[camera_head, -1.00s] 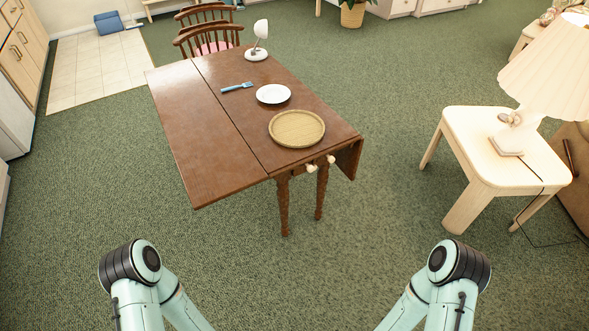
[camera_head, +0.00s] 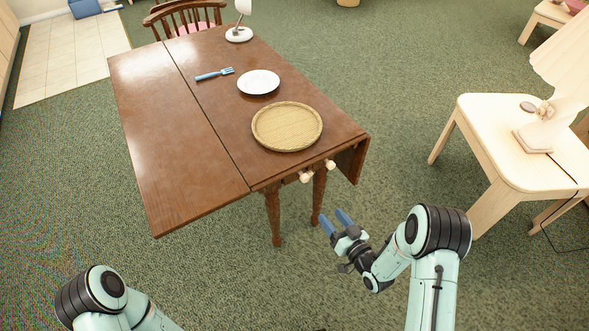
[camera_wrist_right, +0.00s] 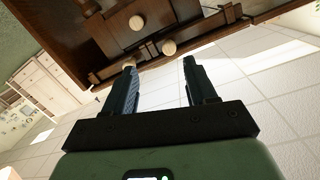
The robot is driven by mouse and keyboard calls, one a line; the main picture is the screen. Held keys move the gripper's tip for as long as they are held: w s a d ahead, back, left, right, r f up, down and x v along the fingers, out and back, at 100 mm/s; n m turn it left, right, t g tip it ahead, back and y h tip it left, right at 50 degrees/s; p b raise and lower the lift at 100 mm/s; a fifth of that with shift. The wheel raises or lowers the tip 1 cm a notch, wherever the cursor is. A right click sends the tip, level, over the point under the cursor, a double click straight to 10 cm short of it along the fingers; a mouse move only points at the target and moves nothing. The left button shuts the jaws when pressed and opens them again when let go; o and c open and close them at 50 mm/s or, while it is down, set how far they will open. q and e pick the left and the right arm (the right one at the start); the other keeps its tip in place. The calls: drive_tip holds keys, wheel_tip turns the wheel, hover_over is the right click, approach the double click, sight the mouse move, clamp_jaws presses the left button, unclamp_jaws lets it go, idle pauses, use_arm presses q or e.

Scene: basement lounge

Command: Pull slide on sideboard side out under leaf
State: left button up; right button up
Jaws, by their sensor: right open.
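The brown drop-leaf table (camera_head: 200,110) stands ahead, its left leaf (camera_head: 160,140) raised and its right leaf (camera_head: 352,158) hanging down. Two pale round knobs show at its near end, one left (camera_head: 305,177) and one right (camera_head: 330,164). Which slide each knob belongs to cannot be told. My right gripper (camera_head: 334,218) is open and empty, in front of and below the knobs. My left gripper is out of view.
A chair (camera_head: 185,17) stands behind. A pale side table (camera_head: 480,125) with a lamp stands right. Open carpet lies between.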

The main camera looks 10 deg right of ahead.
sight(307, 180)
drive_tip(key=shift+n+t+y, duration=0.4)
drive_tip(key=shift+y, duration=0.2)
drive_tip(key=x, duration=0.5)
drive_tip(key=r+x, duration=0.1)
drive_tip(key=x, duration=0.4)
drive_tip(key=r+b+x, duration=0.1)
drive_tip(key=x, duration=0.4)
drive_tip(key=shift+d, duration=0.15)
drive_tip(key=shift+c, duration=0.3)
clamp_jaws()
